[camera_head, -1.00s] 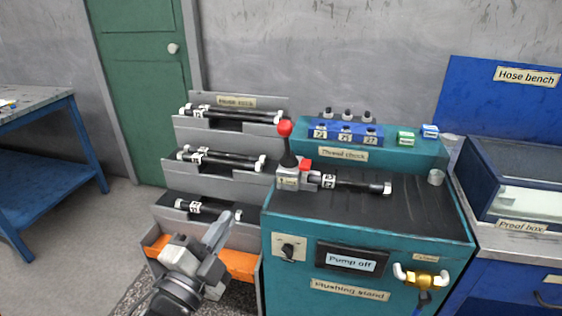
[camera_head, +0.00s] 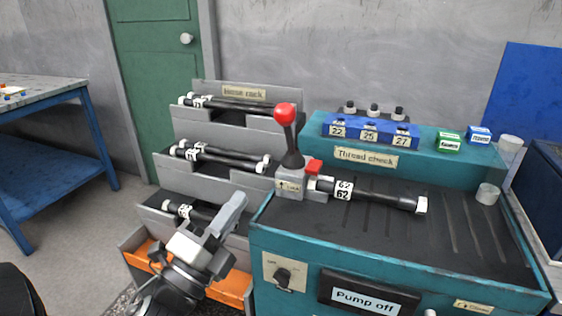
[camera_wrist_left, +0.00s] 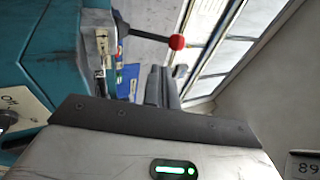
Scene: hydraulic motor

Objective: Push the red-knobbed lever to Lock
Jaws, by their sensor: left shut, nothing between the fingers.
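The lever with a red knob (camera_head: 286,114) stands nearly upright, tilted slightly left, on a grey clamp block (camera_head: 291,183) at the left end of the teal flushing stand (camera_head: 400,258). A black hose (camera_head: 375,195) tagged 62 extends right from the block. My left gripper (camera_head: 232,208) is shut and empty, below and left of the lever, apart from it, in front of the hose rack. In the left wrist view the red knob (camera_wrist_left: 177,41) shows beyond the shut fingers (camera_wrist_left: 163,84). My right gripper is not in view.
The grey hose rack (camera_head: 215,130) with several black hoses stands behind and left of my gripper. A blue thread-check block (camera_head: 370,132) sits at the stand's back. A pump panel (camera_head: 365,298) is on the front. A blue table (camera_head: 50,150) stands far left.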

